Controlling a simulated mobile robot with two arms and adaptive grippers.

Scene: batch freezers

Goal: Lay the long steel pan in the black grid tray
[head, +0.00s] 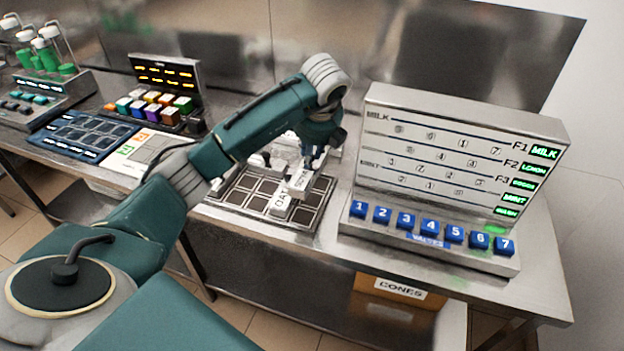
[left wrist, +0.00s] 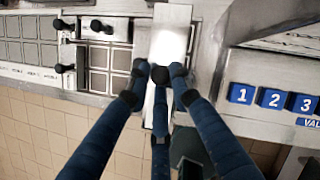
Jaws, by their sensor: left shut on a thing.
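The long steel pan (left wrist: 172,18) is a narrow, bright strip in the left wrist view. My left gripper (left wrist: 161,74) is shut on it with dark fingers. The pan lies along the right side of the black grid tray (left wrist: 98,80) in that view; I cannot tell whether it touches the tray. In the head view my left gripper (head: 308,165) is over the right part of the black grid tray (head: 245,183), and partly hides it. White lettered labels show below the gripper. My right gripper is not in view.
A steel panel with blue numbered buttons (head: 430,227) stands close to the right of the tray. A blue-framed tray (head: 75,135), a coloured block rack (head: 155,108) and a white card (head: 135,155) are to the left. A cones box (head: 400,290) sits below the counter.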

